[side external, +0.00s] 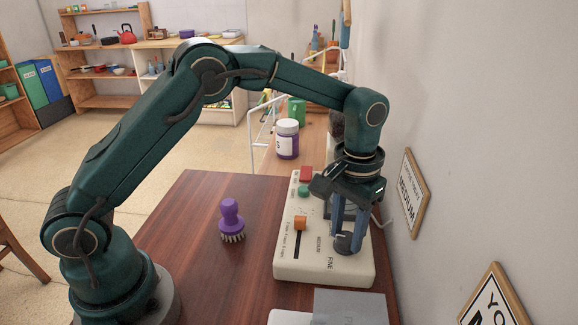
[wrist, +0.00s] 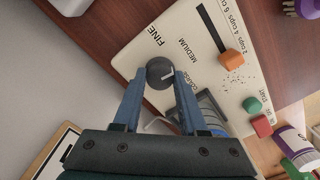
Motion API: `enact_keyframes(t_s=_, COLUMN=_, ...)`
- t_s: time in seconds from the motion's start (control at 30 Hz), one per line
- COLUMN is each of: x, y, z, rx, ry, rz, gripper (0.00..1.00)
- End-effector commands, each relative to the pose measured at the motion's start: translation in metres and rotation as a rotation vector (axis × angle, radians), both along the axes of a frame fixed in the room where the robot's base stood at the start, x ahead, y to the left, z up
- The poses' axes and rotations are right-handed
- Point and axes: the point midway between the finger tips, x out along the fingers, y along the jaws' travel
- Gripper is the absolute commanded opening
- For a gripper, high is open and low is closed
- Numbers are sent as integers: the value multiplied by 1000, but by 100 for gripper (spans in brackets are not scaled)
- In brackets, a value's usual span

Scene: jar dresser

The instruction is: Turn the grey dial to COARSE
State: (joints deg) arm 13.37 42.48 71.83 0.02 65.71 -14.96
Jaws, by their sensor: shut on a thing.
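The grey dial (wrist: 160,72) is a dark round knob on the cream grinder panel (wrist: 217,20). It also shows at the near end of the panel in the side view (side external: 346,244). My gripper (wrist: 158,76) is shut on the dial, with one blue finger at each side; in the side view my gripper (side external: 349,238) points straight down over it. The white pointer line on the dial points right in the wrist view, toward the MEDIUM and COARSE labels; I cannot tell exactly which mark it meets. FINE is printed above the dial, and COARSE is partly behind a finger.
An orange slider (side external: 300,223), a green button (side external: 303,191) and a red button (side external: 306,173) sit on the same panel. A purple brush (side external: 231,220) stands to the left on the wooden table. The wall with framed signs (side external: 412,194) is close on the right.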

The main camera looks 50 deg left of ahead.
Motion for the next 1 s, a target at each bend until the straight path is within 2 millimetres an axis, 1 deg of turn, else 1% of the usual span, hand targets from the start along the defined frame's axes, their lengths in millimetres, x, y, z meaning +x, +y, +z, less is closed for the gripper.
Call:
enact_keyframes(t_s=0.6, x=0, y=0, z=1, rx=-1, ry=-2, rz=-572, gripper=0)
enact_keyframes(t_s=0.8, x=1, y=1, z=1, rx=-1, ry=-2, rz=-721, gripper=0)
enact_keyframes(t_s=1.0, x=1, y=1, z=1, rx=0, ry=-2, rz=-823, gripper=0)
